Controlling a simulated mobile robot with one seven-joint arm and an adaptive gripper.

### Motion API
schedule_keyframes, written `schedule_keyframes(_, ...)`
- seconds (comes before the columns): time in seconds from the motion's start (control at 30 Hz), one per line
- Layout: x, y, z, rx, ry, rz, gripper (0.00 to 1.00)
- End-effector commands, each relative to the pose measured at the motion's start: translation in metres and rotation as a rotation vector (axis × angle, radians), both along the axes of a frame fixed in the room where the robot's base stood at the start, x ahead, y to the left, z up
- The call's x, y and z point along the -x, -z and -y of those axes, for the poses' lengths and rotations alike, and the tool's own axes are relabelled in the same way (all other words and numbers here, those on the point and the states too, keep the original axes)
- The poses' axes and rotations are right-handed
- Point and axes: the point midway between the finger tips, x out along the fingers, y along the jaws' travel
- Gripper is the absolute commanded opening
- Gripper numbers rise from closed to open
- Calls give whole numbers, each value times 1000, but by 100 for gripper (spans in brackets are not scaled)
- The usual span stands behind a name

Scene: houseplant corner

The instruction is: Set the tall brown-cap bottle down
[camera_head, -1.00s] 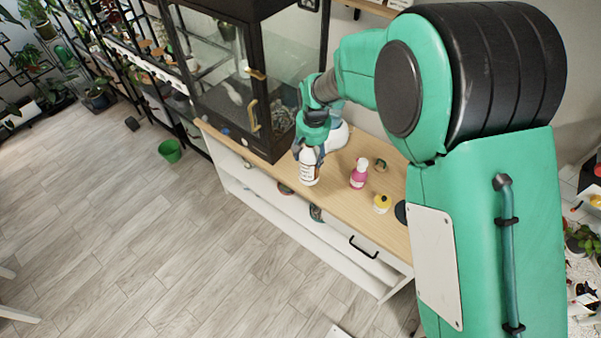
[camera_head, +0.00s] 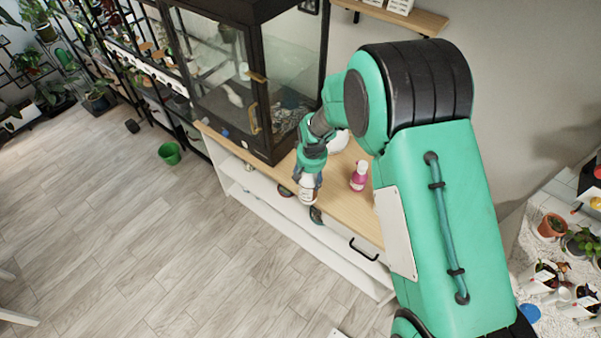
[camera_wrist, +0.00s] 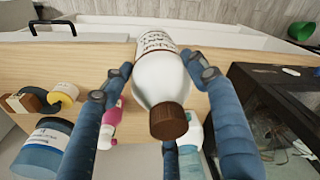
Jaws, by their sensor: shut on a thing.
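The tall brown-cap bottle (camera_head: 308,188) is white with printed text on its label. In the wrist view the bottle (camera_wrist: 160,80) shows its brown cap towards the camera. My gripper (camera_head: 309,177) is shut on it, and in the wrist view the blue fingers of my gripper (camera_wrist: 160,70) lie on both sides of its body. In the head view the bottle appears over the front edge of the wooden cabinet top (camera_head: 345,205). I cannot tell whether its base touches anything.
A pink bottle (camera_head: 359,175) stands on the top right of my gripper. The wrist view also shows a yellow-capped container (camera_wrist: 64,93), a blue-grey jar (camera_wrist: 42,148) and a white bottle (camera_wrist: 190,150). A dark glass case (camera_head: 262,85) stands at the left. Open floor lies in front.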

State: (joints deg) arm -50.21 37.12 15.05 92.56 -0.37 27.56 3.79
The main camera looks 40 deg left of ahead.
Motion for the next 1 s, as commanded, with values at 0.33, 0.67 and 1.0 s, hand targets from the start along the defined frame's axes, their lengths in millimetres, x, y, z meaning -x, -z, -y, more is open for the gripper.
schedule_keyframes(0.33,-17,2,-19,-1,0,1,1)
schedule_keyframes(0.67,-47,6,-53,-1,0,1,1)
schedule_keyframes(1.0,-76,10,-85,-1,0,1,1)
